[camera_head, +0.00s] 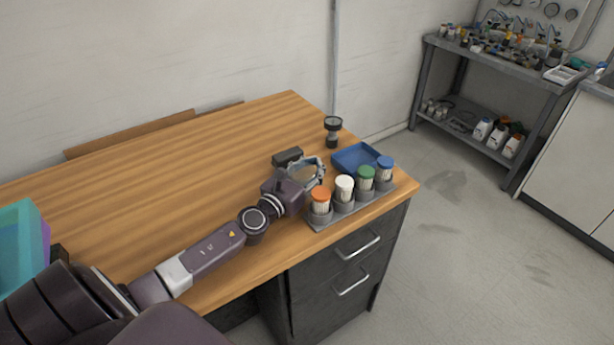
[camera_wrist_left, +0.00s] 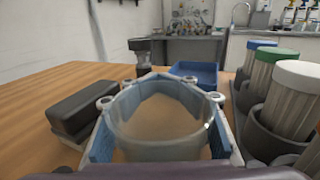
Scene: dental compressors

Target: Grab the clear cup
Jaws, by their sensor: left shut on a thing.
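The clear cup (camera_wrist_left: 160,128) is see-through with a round rim and stands between the blue-padded fingers of my left gripper (camera_wrist_left: 158,100) in the left wrist view. The pads touch the cup on both sides, so the gripper is shut on it. In the head view my left gripper (camera_head: 306,172) is low over the wooden table near its right end. The cup is hard to make out there, as the fingers surround it. My right gripper is not in view.
A grey rack (camera_head: 334,212) with several capped containers stands close to the right. A blue tray (camera_head: 345,160) lies behind, with a dark round-topped object (camera_head: 333,127) near it. A black box (camera_head: 288,156) is left of the gripper.

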